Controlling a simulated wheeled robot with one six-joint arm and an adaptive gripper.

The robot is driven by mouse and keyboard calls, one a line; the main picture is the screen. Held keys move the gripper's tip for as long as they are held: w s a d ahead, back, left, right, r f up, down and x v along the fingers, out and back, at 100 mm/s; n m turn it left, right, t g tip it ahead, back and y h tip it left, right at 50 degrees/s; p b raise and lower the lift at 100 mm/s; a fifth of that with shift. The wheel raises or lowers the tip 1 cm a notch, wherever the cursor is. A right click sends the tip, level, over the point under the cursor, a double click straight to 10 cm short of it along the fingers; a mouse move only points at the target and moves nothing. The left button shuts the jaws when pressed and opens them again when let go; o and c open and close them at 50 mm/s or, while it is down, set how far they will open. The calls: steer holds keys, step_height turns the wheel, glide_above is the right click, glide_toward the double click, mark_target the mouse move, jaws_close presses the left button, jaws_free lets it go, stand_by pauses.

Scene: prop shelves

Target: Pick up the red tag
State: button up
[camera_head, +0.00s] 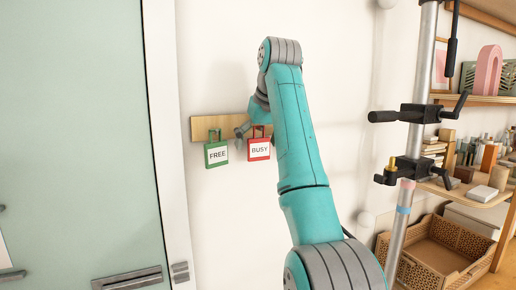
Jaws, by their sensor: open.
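The red tag (259,150) reads "BUSY" and hangs by its red loop from a wooden strip (205,128) on the white wall. A green tag (217,154) reading "FREE" hangs on the same strip, just left of it. My gripper (240,137) is small in the view, at the strip between the two tags. It is open, with its fingers close to the upper left of the red tag. I cannot tell whether they touch it. My teal arm hides the right end of the strip.
A pale green door (75,130) with a white frame stands at the left. A metal stand (413,150) with black clamps and knobs rises at the right. Behind it are shelves with boxes and props, and a woven crate (440,250). The wall below the tags is bare.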

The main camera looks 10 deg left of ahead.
steer(key=shift+w+a+f, duration=0.1)
steer(key=shift+f, duration=0.05)
steer(key=c, duration=0.9)
steer(key=shift+c, duration=0.2)
steer(key=shift+r, duration=0.55)
steer(key=shift+r, duration=0.25)
